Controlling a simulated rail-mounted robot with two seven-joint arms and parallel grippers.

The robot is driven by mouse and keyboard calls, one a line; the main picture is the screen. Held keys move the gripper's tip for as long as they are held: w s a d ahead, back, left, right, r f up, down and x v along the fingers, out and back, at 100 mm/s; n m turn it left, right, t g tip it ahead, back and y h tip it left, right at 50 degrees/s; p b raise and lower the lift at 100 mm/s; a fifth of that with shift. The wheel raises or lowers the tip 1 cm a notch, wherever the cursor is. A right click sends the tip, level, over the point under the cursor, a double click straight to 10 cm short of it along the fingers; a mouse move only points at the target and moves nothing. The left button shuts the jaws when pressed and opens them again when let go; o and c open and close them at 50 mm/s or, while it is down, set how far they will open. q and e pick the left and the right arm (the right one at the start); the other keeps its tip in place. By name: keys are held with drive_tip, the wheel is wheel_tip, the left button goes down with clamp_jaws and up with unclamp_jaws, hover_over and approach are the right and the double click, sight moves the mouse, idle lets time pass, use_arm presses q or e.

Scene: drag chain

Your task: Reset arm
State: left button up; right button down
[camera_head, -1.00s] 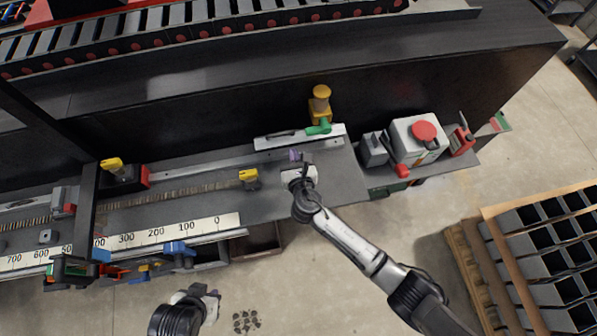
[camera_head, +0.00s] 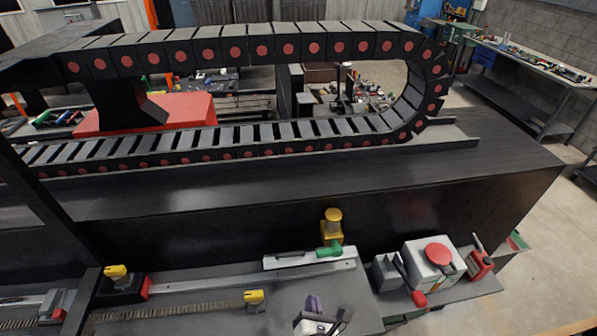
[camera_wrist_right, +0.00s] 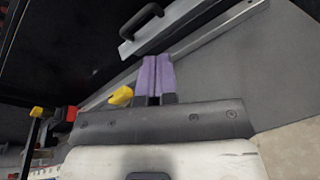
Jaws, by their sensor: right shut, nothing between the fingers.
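My right gripper (camera_head: 316,304) shows at the bottom edge of the head view, with purple fingertips over the grey machine table. In the right wrist view its two purple fingers (camera_wrist_right: 157,76) are pressed together, with nothing between them. A drag chain (camera_head: 235,47), black with red dots, loops along the top of the black machine housing, far from the gripper. My left gripper is outside the head view.
Behind the gripper are a white rail plate (camera_head: 290,259) and a yellow-topped green-handled clamp (camera_head: 333,226). A box with a red button (camera_head: 438,256) stands to the right. A yellow block (camera_head: 254,297) lies left.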

drive_tip(key=s+d+r+m+g+h, duration=0.1)
drive_tip(key=s+d+r+m+g, duration=0.25)
drive_tip(key=m, duration=0.95)
drive_tip(key=s+d+r+m+g, duration=0.3)
drive_tip(key=d+r+m, duration=0.15)
drive_tip(key=m, duration=0.85)
drive_tip(key=s+d+f+m+g+p, duration=0.2)
drive_tip(key=s+d, duration=0.3)
drive_tip(key=s, duration=0.6)
drive_tip(key=s+d+f+m+g+p, duration=0.1)
drive_tip(key=s+d, duration=0.4)
drive_tip(key=s, duration=0.6)
wheel_tip(320, 180, down, 3)
drive_tip(key=g+p, duration=0.1)
drive_tip(key=g, duration=0.1)
drive_tip(key=shift+s+r+m+g, duration=0.15)
drive_tip(key=shift+s+m+g, duration=0.1)
drive_tip(key=shift+m+g, duration=0.15)
drive_tip(key=c, duration=1.8)
unclamp_jaws()
drive_tip(key=shift+c, duration=0.2)
